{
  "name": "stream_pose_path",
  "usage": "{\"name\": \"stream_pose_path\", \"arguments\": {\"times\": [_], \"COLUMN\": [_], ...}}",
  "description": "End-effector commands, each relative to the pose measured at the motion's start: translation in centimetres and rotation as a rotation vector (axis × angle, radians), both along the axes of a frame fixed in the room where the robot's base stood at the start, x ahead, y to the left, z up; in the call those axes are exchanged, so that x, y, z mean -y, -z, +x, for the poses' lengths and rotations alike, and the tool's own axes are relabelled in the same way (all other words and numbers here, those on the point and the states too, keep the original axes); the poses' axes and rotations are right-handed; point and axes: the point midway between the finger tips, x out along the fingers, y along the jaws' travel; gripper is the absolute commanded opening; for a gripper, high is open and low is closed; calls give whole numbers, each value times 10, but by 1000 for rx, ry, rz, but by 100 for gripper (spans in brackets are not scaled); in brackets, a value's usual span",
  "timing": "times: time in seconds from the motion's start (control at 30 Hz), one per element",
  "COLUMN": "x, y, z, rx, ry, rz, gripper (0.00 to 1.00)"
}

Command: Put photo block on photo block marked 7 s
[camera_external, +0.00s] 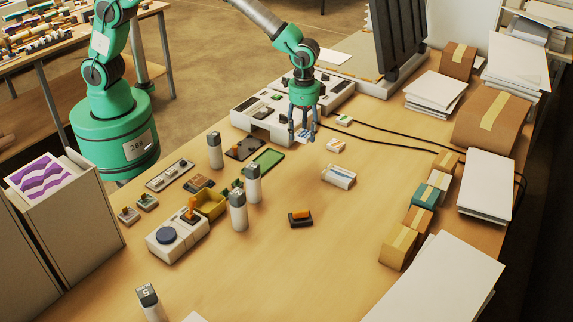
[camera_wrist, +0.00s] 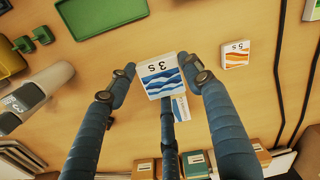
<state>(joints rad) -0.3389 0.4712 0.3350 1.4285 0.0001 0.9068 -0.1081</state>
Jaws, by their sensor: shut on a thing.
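My gripper (camera_external: 303,132) hangs above the table in front of the white laminator. In the wrist view its blue fingers (camera_wrist: 160,68) are shut on a white photo block with blue waves (camera_wrist: 164,78), marked 3 s. A photo block with orange waves (camera_wrist: 235,53), marked 5 s, lies apart to the right; it seems to be the small block (camera_external: 335,146) in the external view. A white and blue item (camera_wrist: 181,107) is partly hidden behind the held block. I cannot read a 7 s mark in either view.
The laminator (camera_external: 262,103) stands behind, with black cables (camera_external: 400,140) running right. A white and blue box (camera_external: 338,177) and an orange-black item (camera_external: 300,217) lie on the table. Cartons (camera_external: 402,245) line the right.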

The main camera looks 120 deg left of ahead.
Motion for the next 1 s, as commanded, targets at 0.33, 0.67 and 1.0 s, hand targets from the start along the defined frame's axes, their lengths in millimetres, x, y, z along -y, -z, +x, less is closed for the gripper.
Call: {"name": "stream_pose_path", "arguments": {"times": [0.33, 0.67, 1.0], "x": [-87, -170, -256], "y": [-11, -14, -14], "z": [17, 20, 11], "rx": [0, -1, -1], "ry": [-96, -184, -275], "rz": [0, 0, 0], "gripper": [14, 14, 14]}}
